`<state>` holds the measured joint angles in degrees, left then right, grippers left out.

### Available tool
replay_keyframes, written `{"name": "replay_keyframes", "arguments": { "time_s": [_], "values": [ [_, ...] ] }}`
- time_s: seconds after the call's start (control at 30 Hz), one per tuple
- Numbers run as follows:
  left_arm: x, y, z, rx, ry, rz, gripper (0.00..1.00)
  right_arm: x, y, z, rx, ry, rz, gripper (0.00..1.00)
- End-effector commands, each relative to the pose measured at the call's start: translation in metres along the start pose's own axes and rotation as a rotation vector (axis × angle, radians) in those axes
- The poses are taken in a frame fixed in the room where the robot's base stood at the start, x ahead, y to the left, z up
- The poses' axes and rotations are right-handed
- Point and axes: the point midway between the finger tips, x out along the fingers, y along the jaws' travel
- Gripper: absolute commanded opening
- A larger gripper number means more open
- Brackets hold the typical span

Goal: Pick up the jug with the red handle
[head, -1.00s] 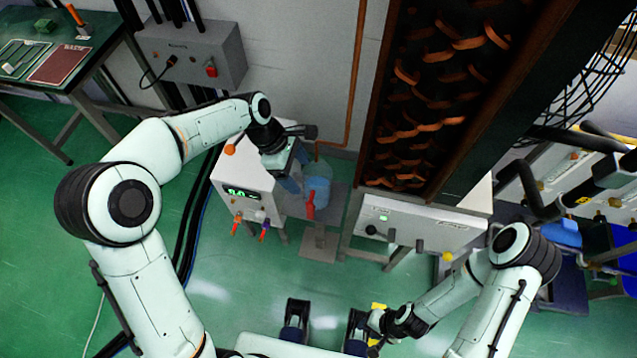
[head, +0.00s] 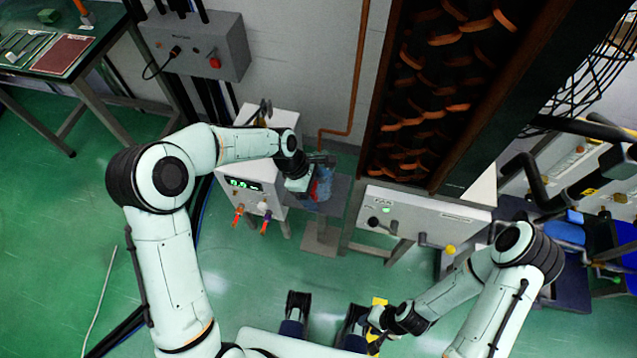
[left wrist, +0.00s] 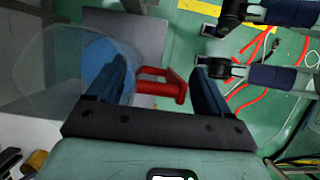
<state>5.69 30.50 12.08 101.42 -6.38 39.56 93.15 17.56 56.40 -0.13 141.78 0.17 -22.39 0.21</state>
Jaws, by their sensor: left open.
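The jug (head: 325,183) is clear with blue contents and stands on a low grey stand beside the white unit. My left gripper (head: 316,180) is at the jug and hides much of it in the head view. In the left wrist view the jug (left wrist: 62,75) is at the left, partly behind one finger. Its red handle (left wrist: 172,82) sticks out between the two blue fingers of my left gripper (left wrist: 160,72). The fingers are apart, and a gap shows between the handle and the right finger. My right gripper (head: 376,338) is low by my base, its jaws unclear.
The white unit (head: 262,204) with a green display stands just left of the jug. Another white panel (head: 420,222) with a yellow knob stands to the right, under the tall dark rack (head: 430,110).

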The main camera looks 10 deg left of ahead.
Motion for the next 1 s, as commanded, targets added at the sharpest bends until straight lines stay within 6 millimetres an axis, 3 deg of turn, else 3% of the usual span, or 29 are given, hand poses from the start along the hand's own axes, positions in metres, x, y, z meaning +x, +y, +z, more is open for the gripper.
{"name": "replay_keyframes", "arguments": {
  "time_s": [0.17, 0.4, 0.43, 1.0],
  "values": [
    [0.0, 0.0, 0.0, 0.0, 0.0, 0.0, 0.79, 0.0, 0.0, 0.0, 0.0, 0.0, 0.0, 0.38],
    [0.0, 0.0, 0.0, 0.0, 0.0, 0.0, 0.04, 0.0, 0.0, 0.0, 0.0, 0.0, 0.0, 0.38],
    [-0.001, 0.001, 0.001, 0.001, 0.0, 0.002, 0.0, 0.0, 0.0, 0.0, 0.0, 0.0, 0.0, 0.38],
    [-0.012, 0.001, 0.005, 0.002, 0.0, 0.004, 0.0, -0.001, 0.0, 0.001, 0.0, -0.001, 0.0, 0.38]
  ]
}}
